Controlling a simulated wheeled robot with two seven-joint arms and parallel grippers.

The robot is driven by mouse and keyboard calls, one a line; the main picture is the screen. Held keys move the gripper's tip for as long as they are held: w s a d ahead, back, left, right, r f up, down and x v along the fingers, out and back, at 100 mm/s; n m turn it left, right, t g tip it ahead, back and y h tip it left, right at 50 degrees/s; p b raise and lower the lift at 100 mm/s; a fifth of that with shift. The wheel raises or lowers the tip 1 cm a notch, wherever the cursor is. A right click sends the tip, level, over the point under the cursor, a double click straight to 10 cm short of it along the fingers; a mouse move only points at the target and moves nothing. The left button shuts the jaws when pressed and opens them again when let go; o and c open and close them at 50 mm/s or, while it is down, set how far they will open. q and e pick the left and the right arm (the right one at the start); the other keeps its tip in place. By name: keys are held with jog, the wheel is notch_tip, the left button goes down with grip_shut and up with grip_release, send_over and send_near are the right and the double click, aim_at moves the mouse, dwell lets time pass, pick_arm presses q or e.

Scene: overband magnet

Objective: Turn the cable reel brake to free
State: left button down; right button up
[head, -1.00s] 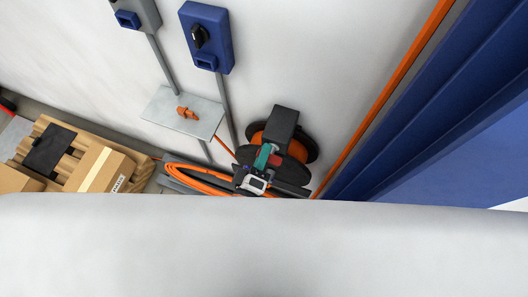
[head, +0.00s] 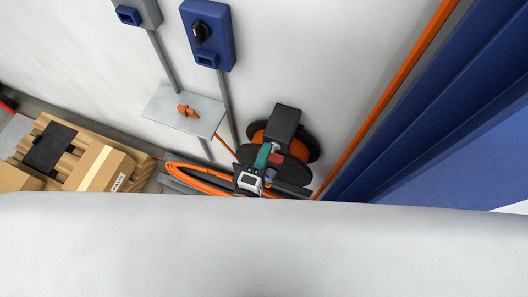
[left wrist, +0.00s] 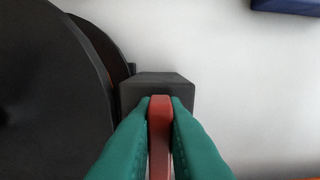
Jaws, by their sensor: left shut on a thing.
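The cable reel (head: 289,166) has black round flanges with orange cable between them and stands low against the wall. A dark box-shaped housing (head: 286,118) sits at its top. My left gripper (head: 266,150), with teal fingers, is at the reel's near side. In the left wrist view, its fingers (left wrist: 159,110) are shut on a red lever (left wrist: 159,135), one finger on each side. The lever is in front of the dark block (left wrist: 158,88), beside the black flange (left wrist: 55,95). I see no readable brake marking. My right gripper is not in view.
Loose orange cable (head: 198,180) lies left of the reel. A grey shelf (head: 165,112) holds an orange connector (head: 187,111). A blue switch box (head: 220,38) is on the wall above. Cartons (head: 101,168) are at left; a blue panel (head: 415,140) stands at right.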

pick_arm(q)
jog(key=c, duration=1.5)
grip_release()
jog(key=shift+s, duration=0.1)
jog(key=b+v, duration=0.1)
jog(key=v, duration=1.1)
jog(key=shift+b, duration=0.4)
